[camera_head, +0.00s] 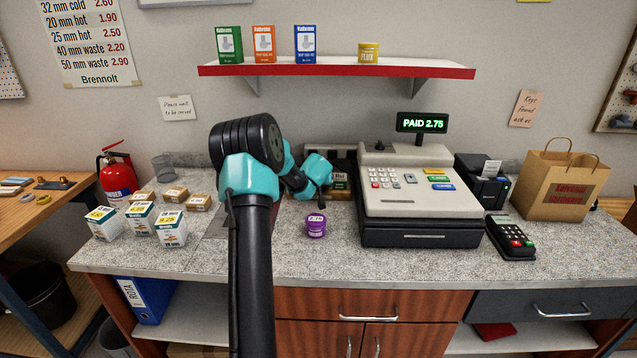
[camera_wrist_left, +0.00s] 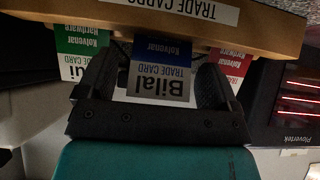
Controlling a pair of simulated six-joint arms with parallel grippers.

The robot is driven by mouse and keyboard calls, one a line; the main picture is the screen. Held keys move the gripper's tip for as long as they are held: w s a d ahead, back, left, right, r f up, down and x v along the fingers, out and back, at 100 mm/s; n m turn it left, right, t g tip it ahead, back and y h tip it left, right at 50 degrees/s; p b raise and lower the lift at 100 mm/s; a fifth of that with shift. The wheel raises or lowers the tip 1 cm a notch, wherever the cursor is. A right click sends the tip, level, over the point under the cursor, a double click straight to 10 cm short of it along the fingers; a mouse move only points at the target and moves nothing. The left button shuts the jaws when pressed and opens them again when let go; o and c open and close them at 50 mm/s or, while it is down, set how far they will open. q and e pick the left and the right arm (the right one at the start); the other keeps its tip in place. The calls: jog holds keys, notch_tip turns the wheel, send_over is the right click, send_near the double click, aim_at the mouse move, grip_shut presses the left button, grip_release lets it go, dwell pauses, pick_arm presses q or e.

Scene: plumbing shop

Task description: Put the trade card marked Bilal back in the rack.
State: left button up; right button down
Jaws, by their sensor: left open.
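The Bilal card (camera_wrist_left: 158,84), blue and white, stands between the two dark fingers of my left gripper (camera_wrist_left: 156,70) in the left wrist view, which shows everything upside down. The fingers are open, one on each side of it. The blue end of the card meets the wooden rack (camera_wrist_left: 115,14) labelled TRADE CARDS; I cannot tell how deep it sits. A green card (camera_wrist_left: 80,40) and a red card (camera_wrist_left: 232,62) stand in the rack on either side. In the head view my left gripper (camera_head: 325,198) is left of the till, largely hiding the rack area.
The till (camera_head: 410,195) stands close to the right of my left gripper. A purple tub (camera_head: 316,225) is on the counter in front. Small boxes (camera_head: 172,228) are at the left, and a card reader (camera_head: 510,237) is at the right. The front counter between tub and till is clear.

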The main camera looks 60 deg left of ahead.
pick_arm(q)
jog(key=v, duration=1.7)
jog(key=shift+d, duration=0.15)
jog(key=shift+r, duration=0.1)
dwell(0.5)
